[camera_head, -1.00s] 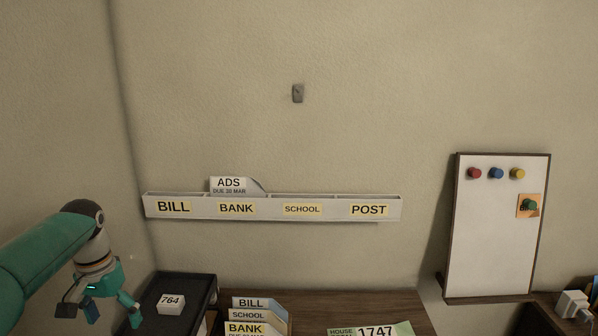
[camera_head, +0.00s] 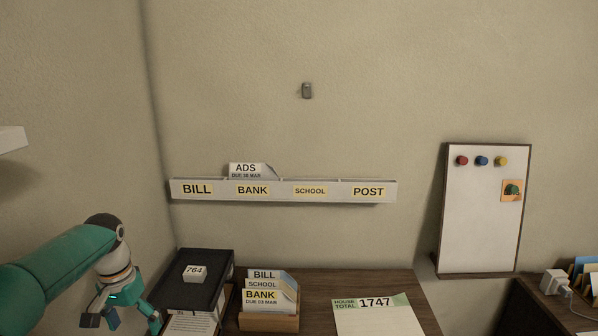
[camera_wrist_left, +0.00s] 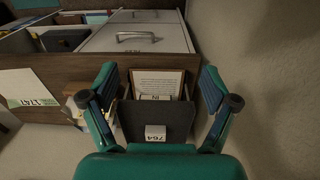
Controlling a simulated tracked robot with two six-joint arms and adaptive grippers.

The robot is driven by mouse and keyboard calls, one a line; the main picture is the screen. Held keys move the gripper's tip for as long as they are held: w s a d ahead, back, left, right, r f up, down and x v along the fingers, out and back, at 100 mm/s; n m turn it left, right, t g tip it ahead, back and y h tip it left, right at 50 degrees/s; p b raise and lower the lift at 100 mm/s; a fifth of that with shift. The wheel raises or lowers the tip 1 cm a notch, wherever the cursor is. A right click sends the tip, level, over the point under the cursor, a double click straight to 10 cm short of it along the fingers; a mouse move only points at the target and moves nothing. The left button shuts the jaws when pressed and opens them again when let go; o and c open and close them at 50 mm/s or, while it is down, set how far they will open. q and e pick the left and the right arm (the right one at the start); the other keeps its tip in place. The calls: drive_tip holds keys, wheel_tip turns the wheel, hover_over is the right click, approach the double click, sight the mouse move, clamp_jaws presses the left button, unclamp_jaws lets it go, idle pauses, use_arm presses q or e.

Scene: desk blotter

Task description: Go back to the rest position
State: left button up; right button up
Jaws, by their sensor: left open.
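My left gripper (camera_head: 134,318) is at the lower left of the head view, in front of the black tray (camera_head: 217,262). In the left wrist view its two fingers (camera_wrist_left: 161,92) are spread wide with nothing held between them. The tray and its white 764 block (camera_wrist_left: 155,133) show between and beyond the fingers there. In the head view the block (camera_head: 195,272) sits on the tray. My left arm comes in from the left edge. My right gripper is not in view.
A wall rack (camera_head: 325,197) labelled BILL, BANK, SCHOOL and POST holds an ADS card (camera_head: 245,170). A wooden card holder (camera_head: 268,322) and a 1747 sheet (camera_head: 378,318) are on the desk. A whiteboard (camera_head: 480,220) with magnets hangs right. A white drawer front (camera_wrist_left: 140,38) shows in the wrist view.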

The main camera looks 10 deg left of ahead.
use_arm(q)
drive_tip(key=s+d+f+h, duration=0.1)
drive_tip(key=d+f, duration=0.8)
drive_tip(key=f, duration=0.3)
drive_tip(key=s+d+f+h, duration=0.2)
drive_tip(key=d+f, duration=0.7)
drive_tip(key=f, duration=0.3)
drive_tip(key=s+d+f, duration=0.4)
drive_tip(key=s+d, duration=0.1)
drive_tip(key=s, duration=0.4)
drive_tip(key=s+d+f+n, duration=0.1)
drive_tip(key=s+d+f, duration=0.4)
drive_tip(key=s, duration=0.4)
drive_tip(key=shift+d+f+t+h, duration=0.2)
drive_tip(key=shift+d+t+h, duration=0.15)
drive_tip(key=shift+d, duration=0.2)
